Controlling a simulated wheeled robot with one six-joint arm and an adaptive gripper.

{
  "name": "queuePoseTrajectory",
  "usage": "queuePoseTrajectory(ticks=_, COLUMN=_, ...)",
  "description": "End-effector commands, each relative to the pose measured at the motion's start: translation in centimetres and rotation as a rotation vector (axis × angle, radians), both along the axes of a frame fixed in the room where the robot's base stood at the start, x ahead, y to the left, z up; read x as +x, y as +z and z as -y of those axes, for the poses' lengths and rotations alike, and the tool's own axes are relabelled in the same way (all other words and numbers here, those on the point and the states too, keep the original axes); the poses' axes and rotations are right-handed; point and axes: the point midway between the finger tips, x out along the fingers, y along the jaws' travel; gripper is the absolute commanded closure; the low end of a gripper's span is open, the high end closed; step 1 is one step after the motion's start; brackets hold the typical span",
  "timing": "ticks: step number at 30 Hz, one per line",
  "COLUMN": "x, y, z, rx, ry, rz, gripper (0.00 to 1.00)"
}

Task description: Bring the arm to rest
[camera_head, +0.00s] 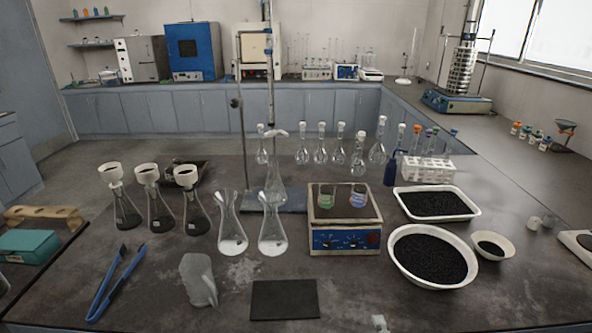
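My gripper and arm do not show clearly in the head view. The sieve shaker (456,101) stands on the right-hand bench at the back. It has a blue base and an upright stack of metal sieves (463,68) between rods. I see no gripper at the shaker or over the near bench (215,310).
The near bench holds flasks with filters (160,213), two conical flasks (232,235), a hotplate (345,238), a white tray (436,216) and bowl (394,272) of black grains, blue tongs (110,290), a grey jug-like vessel (198,280) and a dark mat (284,314).

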Motion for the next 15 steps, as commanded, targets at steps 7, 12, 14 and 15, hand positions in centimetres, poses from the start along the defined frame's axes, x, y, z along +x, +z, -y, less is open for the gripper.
queuePoseTrajectory(ticks=7, x=-4.4, y=-2.7, z=0.0, rx=0.158, ry=-0.061, rz=0.009, gripper=0.44)
queuePoseTrajectory(ticks=12, x=-9.4, y=-4.8, z=0.1, rx=0.339, ry=-0.13, rz=0.024, gripper=0.44)
queuePoseTrajectory(ticks=14, x=-11.3, y=-5.2, z=0.1, rx=0.407, ry=-0.155, rz=0.03, gripper=0.44)
queuePoseTrajectory(ticks=15, x=-12.6, y=-5.6, z=0.1, rx=0.453, ry=-0.171, rz=0.034, gripper=0.44)
